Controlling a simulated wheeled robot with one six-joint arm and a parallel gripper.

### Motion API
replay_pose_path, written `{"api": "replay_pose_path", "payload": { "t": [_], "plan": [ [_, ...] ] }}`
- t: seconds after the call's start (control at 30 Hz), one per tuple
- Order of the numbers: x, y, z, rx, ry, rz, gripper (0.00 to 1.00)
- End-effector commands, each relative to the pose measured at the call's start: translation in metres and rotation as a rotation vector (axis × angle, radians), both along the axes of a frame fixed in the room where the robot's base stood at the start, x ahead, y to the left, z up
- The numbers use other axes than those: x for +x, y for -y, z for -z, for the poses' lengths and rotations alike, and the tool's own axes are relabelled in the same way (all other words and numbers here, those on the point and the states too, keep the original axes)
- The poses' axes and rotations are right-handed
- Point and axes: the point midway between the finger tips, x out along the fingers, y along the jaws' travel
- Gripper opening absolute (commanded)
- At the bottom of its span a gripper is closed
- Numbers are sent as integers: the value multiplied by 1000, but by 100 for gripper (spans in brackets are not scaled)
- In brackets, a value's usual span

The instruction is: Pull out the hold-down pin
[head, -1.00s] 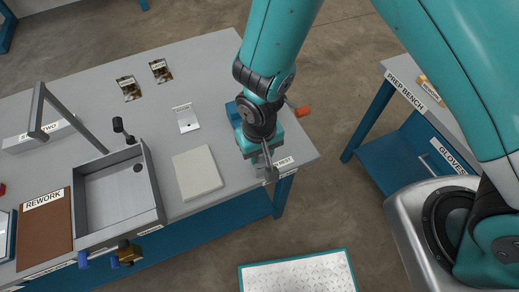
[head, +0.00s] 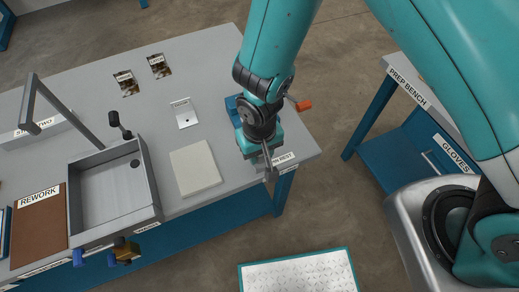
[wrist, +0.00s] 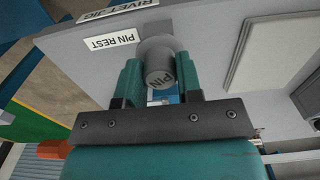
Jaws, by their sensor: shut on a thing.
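A wider grey round part shows behind the pin; I cannot tell how deep the pin sits. In the head view my gripper (head: 262,150) points down over the right end of the bench and hides the pin. A PIN REST label (wrist: 110,38) is beside the pin in the wrist view.
The grey bench (head: 215,75) carries a pale flat panel (head: 195,168), a white plate (head: 184,113) and a metal tray (head: 112,200) at left. An orange handle (head: 304,105) sticks out beyond my gripper. The prep bench (head: 405,88) stands right, across a floor gap.

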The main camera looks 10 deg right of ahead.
Motion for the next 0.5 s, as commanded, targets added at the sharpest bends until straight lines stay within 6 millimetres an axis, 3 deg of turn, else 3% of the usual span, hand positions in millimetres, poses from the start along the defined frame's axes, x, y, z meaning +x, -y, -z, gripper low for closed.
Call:
{"api": "replay_pose_path", "payload": {
  "t": [0.47, 0.5],
  "plan": [
    [0, 0, 13, 0, 0, 0, 0],
    [0, 0, 12, 0, 1, 0, 42]
  ]
}}
